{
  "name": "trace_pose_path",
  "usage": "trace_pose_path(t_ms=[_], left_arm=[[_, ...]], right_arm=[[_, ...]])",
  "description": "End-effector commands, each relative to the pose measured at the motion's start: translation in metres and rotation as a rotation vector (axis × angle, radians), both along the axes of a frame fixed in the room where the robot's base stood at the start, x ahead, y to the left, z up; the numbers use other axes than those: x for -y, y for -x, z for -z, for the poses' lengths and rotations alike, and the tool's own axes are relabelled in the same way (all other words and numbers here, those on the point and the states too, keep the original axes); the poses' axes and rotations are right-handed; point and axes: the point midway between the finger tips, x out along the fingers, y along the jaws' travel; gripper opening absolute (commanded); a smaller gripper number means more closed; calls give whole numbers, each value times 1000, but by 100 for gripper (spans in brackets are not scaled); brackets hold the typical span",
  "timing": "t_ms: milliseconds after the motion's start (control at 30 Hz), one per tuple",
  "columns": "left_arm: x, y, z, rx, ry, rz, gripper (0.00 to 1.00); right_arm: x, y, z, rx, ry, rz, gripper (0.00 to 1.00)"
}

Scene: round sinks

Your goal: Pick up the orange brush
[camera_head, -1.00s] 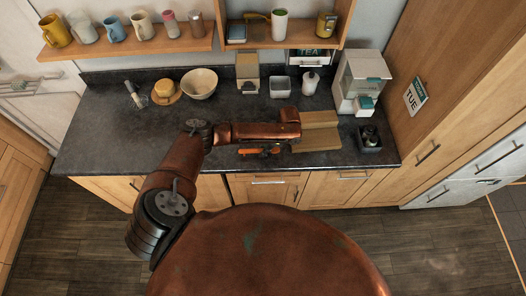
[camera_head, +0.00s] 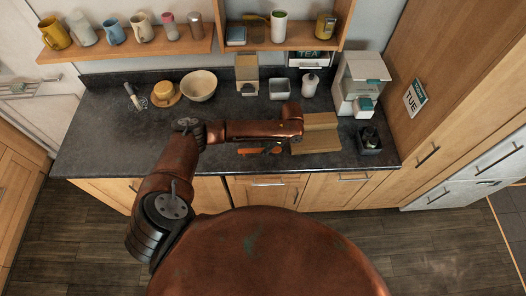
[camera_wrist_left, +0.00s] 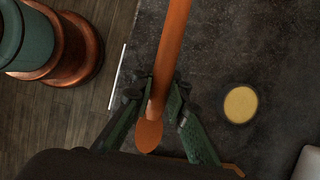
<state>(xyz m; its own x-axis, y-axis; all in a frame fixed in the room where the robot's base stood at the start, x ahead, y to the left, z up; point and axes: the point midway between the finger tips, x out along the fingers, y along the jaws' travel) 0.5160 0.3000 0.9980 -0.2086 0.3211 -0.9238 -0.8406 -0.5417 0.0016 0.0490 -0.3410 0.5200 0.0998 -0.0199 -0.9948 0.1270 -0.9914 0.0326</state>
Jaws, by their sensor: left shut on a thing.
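The orange brush (camera_head: 251,151) shows near the front edge of the dark counter, partly hidden by my left arm. In the left wrist view its long orange handle (camera_wrist_left: 172,45) runs down between the green fingers and ends in a rounded tip. My left gripper (camera_wrist_left: 163,100) is shut on this handle, with a finger on each side. In the head view the left gripper (camera_head: 277,148) is small and mostly hidden below my wrist. I cannot tell whether the brush touches the counter. My right gripper is not in view.
Brown boards (camera_head: 322,140) lie right of the gripper. A dark container (camera_head: 369,142) and a white machine (camera_head: 362,80) stand further right. A bowl (camera_head: 199,85), yellow item (camera_head: 165,93) and whisk (camera_head: 131,95) are at back left. The left counter is clear.

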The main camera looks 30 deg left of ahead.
Motion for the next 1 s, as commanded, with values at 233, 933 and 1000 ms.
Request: trace_pose_path(t_ms=[233, 933, 1000], left_arm=[[36, 43, -47, 0, 3, 6, 0], [78, 92, -78, 0, 0, -1, 0], [78, 92, -78, 0, 0, -1, 0]], right_arm=[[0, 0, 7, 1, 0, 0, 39], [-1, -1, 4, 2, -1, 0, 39], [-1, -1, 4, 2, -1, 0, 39]])
